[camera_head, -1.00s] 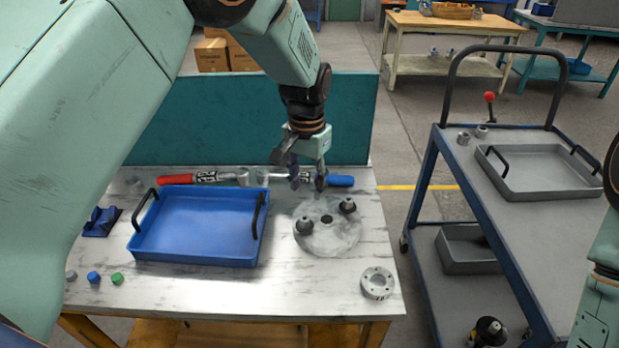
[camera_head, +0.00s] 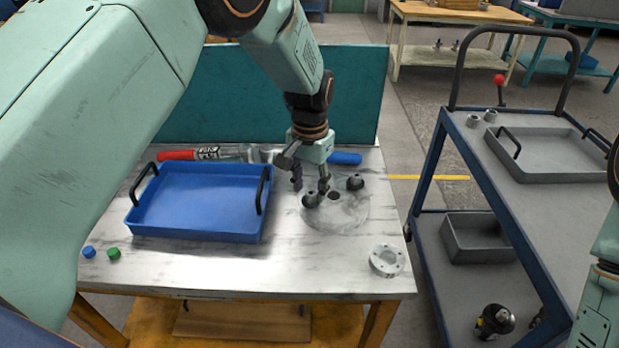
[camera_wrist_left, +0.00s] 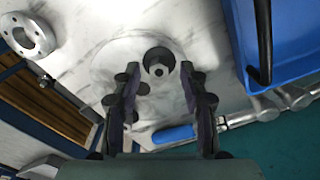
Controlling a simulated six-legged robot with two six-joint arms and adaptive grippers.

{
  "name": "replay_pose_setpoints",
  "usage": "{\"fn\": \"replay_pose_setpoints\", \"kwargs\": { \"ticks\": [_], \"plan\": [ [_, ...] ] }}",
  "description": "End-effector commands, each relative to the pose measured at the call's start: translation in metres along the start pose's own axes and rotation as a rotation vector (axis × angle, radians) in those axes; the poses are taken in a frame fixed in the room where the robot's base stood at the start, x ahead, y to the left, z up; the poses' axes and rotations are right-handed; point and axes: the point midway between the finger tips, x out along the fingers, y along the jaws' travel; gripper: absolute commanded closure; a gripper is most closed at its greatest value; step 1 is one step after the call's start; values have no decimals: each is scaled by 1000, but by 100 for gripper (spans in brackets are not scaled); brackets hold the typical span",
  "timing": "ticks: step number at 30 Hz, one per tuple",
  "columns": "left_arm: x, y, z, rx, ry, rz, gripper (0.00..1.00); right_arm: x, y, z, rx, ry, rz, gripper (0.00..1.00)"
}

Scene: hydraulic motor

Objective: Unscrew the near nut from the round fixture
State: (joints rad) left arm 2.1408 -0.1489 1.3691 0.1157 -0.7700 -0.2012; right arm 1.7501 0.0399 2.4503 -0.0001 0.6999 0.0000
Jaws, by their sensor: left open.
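The round fixture (camera_head: 345,214) is a pale grey disc on the table, with a dark centre hole and two dark nuts standing on it. The near nut (camera_head: 311,200) is at its left front; the far nut (camera_head: 355,182) is at its back right. My left gripper (camera_head: 310,187) is open above the near nut, pointing down, with nothing between its fingers. In the left wrist view, the near nut (camera_wrist_left: 159,62) shows beyond the open fingertips (camera_wrist_left: 160,84), roughly between them. The far nut is partly hidden by a finger there. My right gripper is out of view.
A blue tray (camera_head: 200,234) with black handles stands left of the fixture. A flanged ring (camera_head: 387,261) lies at the front right. A red-handled tool (camera_head: 178,155) and a blue handle (camera_head: 345,158) lie behind. A blue cart (camera_head: 470,160) stands right, across a floor gap.

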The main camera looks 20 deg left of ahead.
Motion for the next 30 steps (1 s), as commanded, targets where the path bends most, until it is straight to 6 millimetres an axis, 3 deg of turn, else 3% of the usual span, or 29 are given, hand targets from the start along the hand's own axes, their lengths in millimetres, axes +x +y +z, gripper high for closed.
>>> {"fn": "replay_pose_setpoints", "kwargs": {
  "ticks": [5,30],
  "plan": [
    [7,0,0,0,0,0,57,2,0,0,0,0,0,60],
    [6,0,0,0,0,0,57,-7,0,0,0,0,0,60]
  ]
}}
